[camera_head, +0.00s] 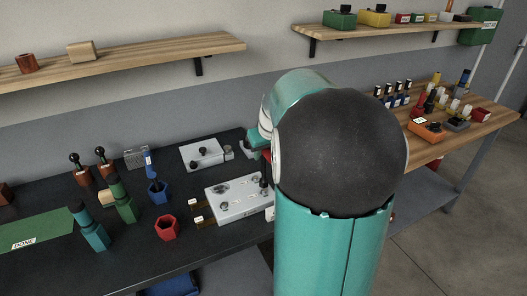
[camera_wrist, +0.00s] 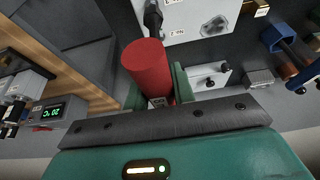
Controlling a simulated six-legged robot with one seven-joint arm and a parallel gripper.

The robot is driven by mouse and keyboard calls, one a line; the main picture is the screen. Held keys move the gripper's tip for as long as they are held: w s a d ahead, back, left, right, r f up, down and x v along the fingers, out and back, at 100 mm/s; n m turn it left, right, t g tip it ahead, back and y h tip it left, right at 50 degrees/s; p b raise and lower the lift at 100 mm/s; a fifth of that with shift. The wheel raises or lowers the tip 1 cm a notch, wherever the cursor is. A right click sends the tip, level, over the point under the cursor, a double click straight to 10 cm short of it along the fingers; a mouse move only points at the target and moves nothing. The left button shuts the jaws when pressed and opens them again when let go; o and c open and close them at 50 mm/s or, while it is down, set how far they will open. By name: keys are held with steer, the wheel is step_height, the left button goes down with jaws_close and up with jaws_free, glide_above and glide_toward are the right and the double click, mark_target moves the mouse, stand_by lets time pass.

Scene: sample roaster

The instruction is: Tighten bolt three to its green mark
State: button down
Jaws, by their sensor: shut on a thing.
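A light metal plate with several bolts (camera_head: 225,205) lies on the dark bench in the head view. It also shows at the top of the wrist view (camera_wrist: 190,30). My gripper (camera_wrist: 160,90) is shut on the red handle of a driver (camera_wrist: 147,68). In the head view my gripper (camera_head: 256,141) is partly hidden behind my arm. The driver's dark shaft (camera_head: 263,180) points down at the plate's right end. Whether its tip touches a bolt is not clear. I cannot make out bolt three's number or a green mark.
A red holder (camera_head: 167,229) stands empty left of the plate. A blue holder (camera_head: 159,195) carries a blue driver. Green and teal handled tools stand farther left by a green mat (camera_head: 38,232). A smaller plate (camera_head: 202,155) lies behind. A green-lit display (camera_wrist: 48,113) is in the wrist view.

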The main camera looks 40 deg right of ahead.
steer(key=shift+f, duration=1.55)
steer(key=shift+m+h, duration=0.5)
steer(key=shift+m, duration=0.6)
steer(key=shift+m+g, duration=0.3)
steer(key=shift+m, duration=0.5)
steer(key=shift+h, duration=0.3)
steer(key=shift+m+g+h, duration=0.3)
steer(key=shift+m, duration=1.5)
